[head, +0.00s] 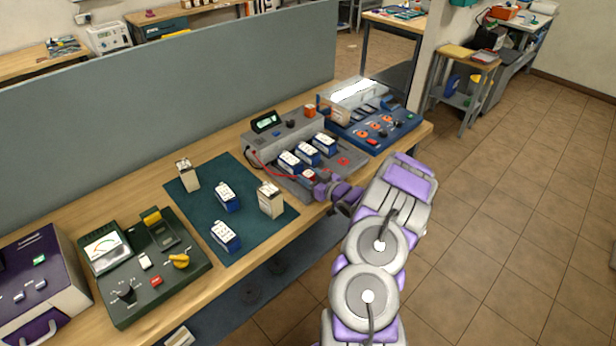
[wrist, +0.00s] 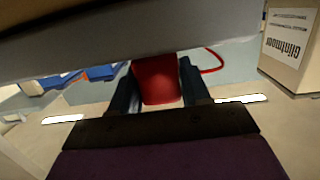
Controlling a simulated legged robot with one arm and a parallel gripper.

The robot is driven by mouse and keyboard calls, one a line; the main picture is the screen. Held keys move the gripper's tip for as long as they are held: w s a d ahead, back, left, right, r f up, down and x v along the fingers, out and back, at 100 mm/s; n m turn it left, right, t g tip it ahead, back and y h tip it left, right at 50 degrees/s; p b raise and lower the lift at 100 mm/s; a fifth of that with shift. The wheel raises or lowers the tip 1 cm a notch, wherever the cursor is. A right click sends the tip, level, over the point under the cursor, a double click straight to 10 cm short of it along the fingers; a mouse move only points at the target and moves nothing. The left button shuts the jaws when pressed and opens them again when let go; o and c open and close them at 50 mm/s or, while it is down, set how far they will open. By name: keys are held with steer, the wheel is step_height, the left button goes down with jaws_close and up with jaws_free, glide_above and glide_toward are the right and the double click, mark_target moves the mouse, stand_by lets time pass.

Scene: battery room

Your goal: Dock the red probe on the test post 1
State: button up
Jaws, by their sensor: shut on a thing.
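My gripper (head: 320,188) is at the front edge of the grey tester (head: 283,137) on the workbench. It is shut on the red probe (wrist: 157,80), which sits between the two dark fingers in the wrist view. A red cable (wrist: 214,60) runs from the probe; in the head view the cable (head: 272,163) lies across the tester's left front. Three blue-and-white batteries (head: 308,154) stand in a row on the tester, close behind my gripper. I cannot make out test post 1 or its label. A grey surface crosses the top of the wrist view and hides what is beyond.
A green mat (head: 200,213) left of my gripper bears two blue batteries and two cream ones, the nearest cream battery (head: 271,198) close by. A blue panel (head: 385,128) stands right of the tester. A grey partition (head: 150,110) runs behind the bench. Floor at right is clear.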

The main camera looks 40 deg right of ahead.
steer(key=shift+d, duration=0.4)
steer(key=shift+a+r, duration=0.1)
steer(key=shift+a, duration=0.55)
steer(key=shift+d, duration=0.25)
steer(key=shift+a+p, duration=0.1)
steer(key=shift+p, duration=0.3)
steer(key=shift+f, duration=0.65)
stand_by(0.3)
steer(key=o, duration=0.8)
steer(key=shift+s+p, duration=0.1)
steer(key=shift+p, duration=0.2)
